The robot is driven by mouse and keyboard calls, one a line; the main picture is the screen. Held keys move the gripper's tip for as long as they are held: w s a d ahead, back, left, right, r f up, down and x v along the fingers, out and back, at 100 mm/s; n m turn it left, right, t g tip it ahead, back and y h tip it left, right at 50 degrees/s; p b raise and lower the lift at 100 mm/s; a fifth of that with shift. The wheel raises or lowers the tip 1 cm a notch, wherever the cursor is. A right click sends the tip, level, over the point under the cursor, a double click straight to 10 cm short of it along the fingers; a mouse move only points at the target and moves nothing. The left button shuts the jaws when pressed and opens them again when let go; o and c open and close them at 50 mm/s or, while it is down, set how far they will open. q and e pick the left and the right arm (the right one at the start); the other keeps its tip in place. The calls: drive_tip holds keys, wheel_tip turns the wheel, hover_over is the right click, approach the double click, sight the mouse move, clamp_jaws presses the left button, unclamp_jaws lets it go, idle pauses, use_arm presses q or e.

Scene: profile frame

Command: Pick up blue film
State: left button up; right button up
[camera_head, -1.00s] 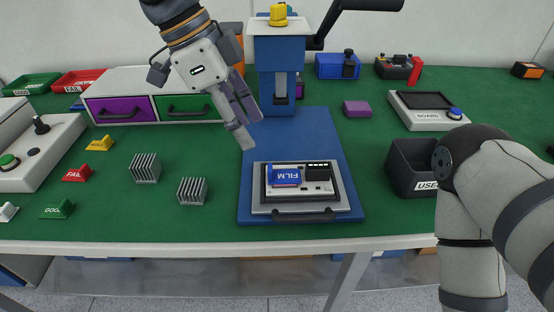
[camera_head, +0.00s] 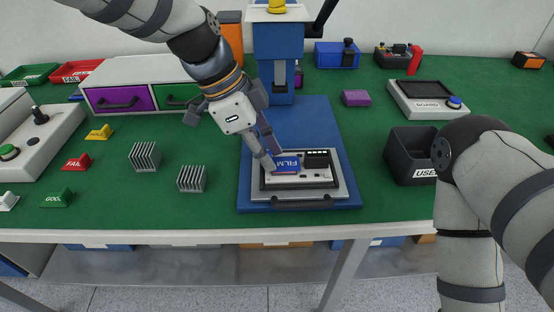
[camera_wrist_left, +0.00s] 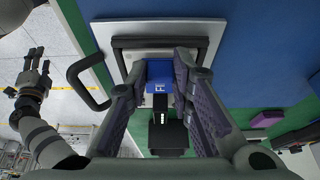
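The blue film (camera_head: 287,167), marked FILM, lies on the board in the grey fixture (camera_head: 342,180) on the blue base plate. In the left wrist view the film (camera_wrist_left: 160,72) shows between the two fingers. My left gripper (camera_head: 270,162) is down at the film's left side in the head view, its fingers partly overlapping it. The left wrist view shows my left gripper (camera_wrist_left: 160,68) open, with the fingers apart on either side of the film. Whether a finger touches the film I cannot tell. My right gripper (camera_wrist_left: 35,72) shows in the left wrist view, its fingers spread and empty.
A blue press (camera_head: 280,50) stands behind the fixture. A dark open bin (camera_head: 409,172) sits to its right, near my right arm. Finned grey blocks (camera_head: 145,156) and coloured signs lie to the left. A purple block (camera_head: 356,98) lies behind right.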

use_arm(q)
wheel_tip(320, 180, up, 3)
drive_tip(key=shift+w, duration=0.1)
drive_tip(key=s+d+r+p, duration=0.1)
drive_tip(key=s+r+p, duration=0.2)
drive_tip(key=s+r, duration=0.9)
wheel_tip(320, 180, up, 6)
drive_tip(key=s, duration=0.2)
drive_tip(key=shift+d, duration=0.2)
use_arm(e)
drive_tip(key=shift+t, duration=0.8)
drive_tip(key=shift+w+r, duration=1.75)
drive_tip(key=shift+w, duration=0.1)
